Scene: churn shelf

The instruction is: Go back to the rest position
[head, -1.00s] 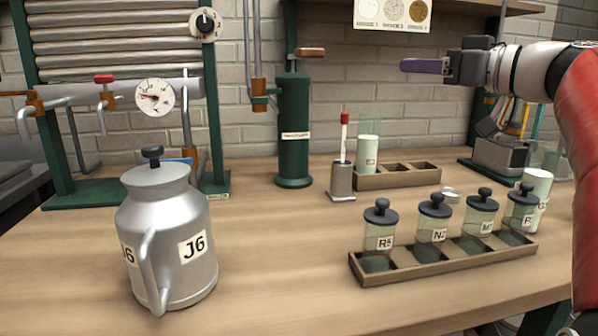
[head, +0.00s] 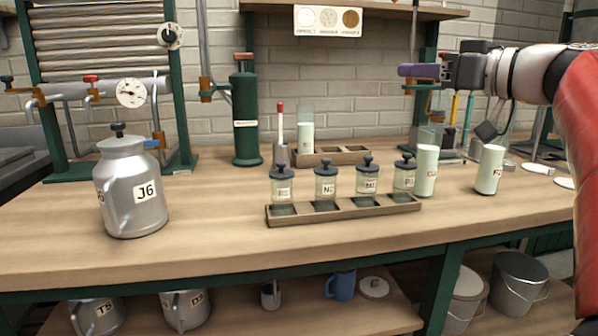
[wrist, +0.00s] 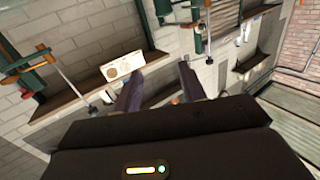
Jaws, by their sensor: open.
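My gripper (head: 420,70) is at the upper right of the head view, raised above the bench in front of the brick wall. Its purple fingers point left and hold nothing. In the wrist view my gripper (wrist: 160,85) shows two purple fingers spread apart with empty space between them. Through the gap, the wall and a shelf edge show at a distance. Nothing touches the fingers.
The bench (head: 200,225) below carries a metal churn J6 (head: 133,190), a rack (head: 345,212) of lidded jars and white-filled cylinders (head: 427,170). A green pump (head: 246,115) stands behind. A wall shelf (head: 390,10) is overhead. Buckets (head: 518,282) stand below right.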

